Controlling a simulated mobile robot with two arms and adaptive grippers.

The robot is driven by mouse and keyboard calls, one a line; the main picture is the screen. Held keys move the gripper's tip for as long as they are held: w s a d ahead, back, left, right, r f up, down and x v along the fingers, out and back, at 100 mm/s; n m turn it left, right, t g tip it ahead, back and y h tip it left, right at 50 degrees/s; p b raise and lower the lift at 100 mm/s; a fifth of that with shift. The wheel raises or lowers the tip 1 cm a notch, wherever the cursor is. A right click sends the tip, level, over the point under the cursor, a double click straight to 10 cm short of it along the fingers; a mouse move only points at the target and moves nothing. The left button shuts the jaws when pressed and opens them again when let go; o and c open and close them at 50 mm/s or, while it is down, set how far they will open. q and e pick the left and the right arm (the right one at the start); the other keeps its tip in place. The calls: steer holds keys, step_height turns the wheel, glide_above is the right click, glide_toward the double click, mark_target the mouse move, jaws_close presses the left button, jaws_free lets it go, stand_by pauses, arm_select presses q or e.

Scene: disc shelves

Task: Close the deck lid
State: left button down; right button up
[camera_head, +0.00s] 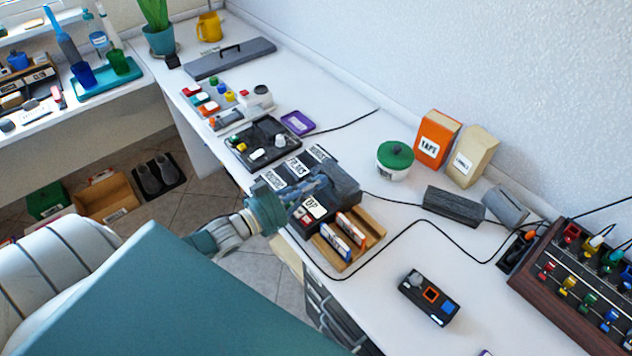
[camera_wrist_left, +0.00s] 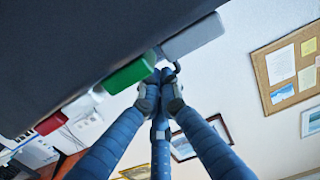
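The deck (camera_head: 346,183) is a dark grey box at the middle of the white counter in the head view. My left gripper (camera_head: 322,184) reaches in from the left, its blue-grey fingers over or against the deck's front and top. The fingers partly hide the deck, so the lid's angle is unclear. In the left wrist view, my gripper's (camera_wrist_left: 163,90) blue fingers come together at the tips, with nothing clearly held. They are close to a grey key (camera_wrist_left: 194,38) and a green key (camera_wrist_left: 130,74) along a dark edge. My right gripper is out of view.
A wooden rack (camera_head: 368,240) with upright cases stands close in front of the deck. A black cable crosses the counter. A small dark device (camera_head: 429,297) sits at the lower right, with bare counter around it.

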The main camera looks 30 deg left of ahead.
arm_select(q)
steer(key=shift+s+f+g, duration=0.15)
steer(key=shift+s+f, duration=0.05)
steer(key=shift+f, duration=0.35)
steer(key=shift+s+f+g, duration=0.15)
steer(key=shift+s+f, duration=0.05)
steer(key=shift+f, duration=0.3)
steer(key=shift+s+f, duration=0.1)
steer(key=shift+s, duration=0.4)
steer(key=r+v, duration=0.1)
steer(key=v, duration=0.9)
steer(key=shift+a+r, duration=0.35)
steer(key=shift+r, duration=0.05)
steer(key=shift+s, duration=0.1)
